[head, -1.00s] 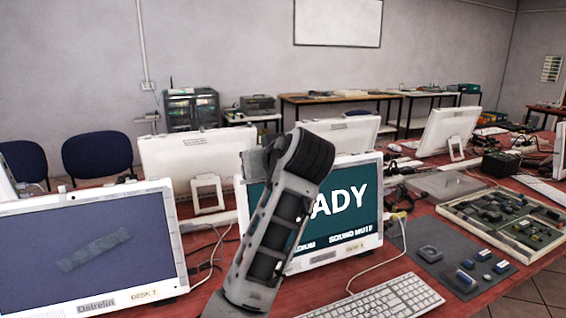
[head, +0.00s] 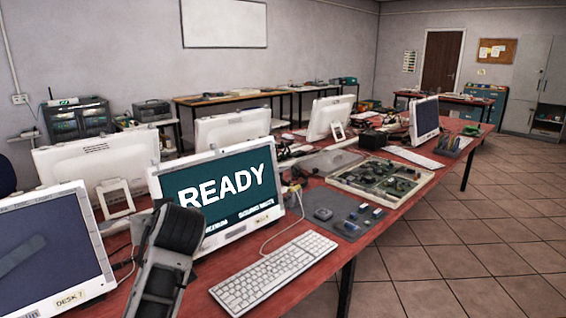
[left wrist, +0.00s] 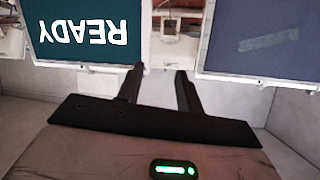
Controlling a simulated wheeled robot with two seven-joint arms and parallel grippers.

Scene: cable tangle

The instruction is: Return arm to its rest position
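A grey arm link of mine with a dark rounded end (head: 178,228) rises at the lower left of the head view, in front of the READY monitor (head: 232,205). No gripper shows in the head view. In the left wrist view the two dark fingers of my left gripper (left wrist: 159,82) stand apart with nothing between them. Beyond them the READY screen (left wrist: 85,35) appears upside down at left, and a dark blue screen (left wrist: 255,35) at right. My right gripper is not in view.
A red table (head: 345,232) carries several monitors, a white keyboard (head: 273,272), a grey mat (head: 342,226) with small parts, and a tray of circuit boards (head: 425,181). The desk 7 monitor (head: 60,250) stands at left. The tiled floor (head: 480,235) at right is clear.

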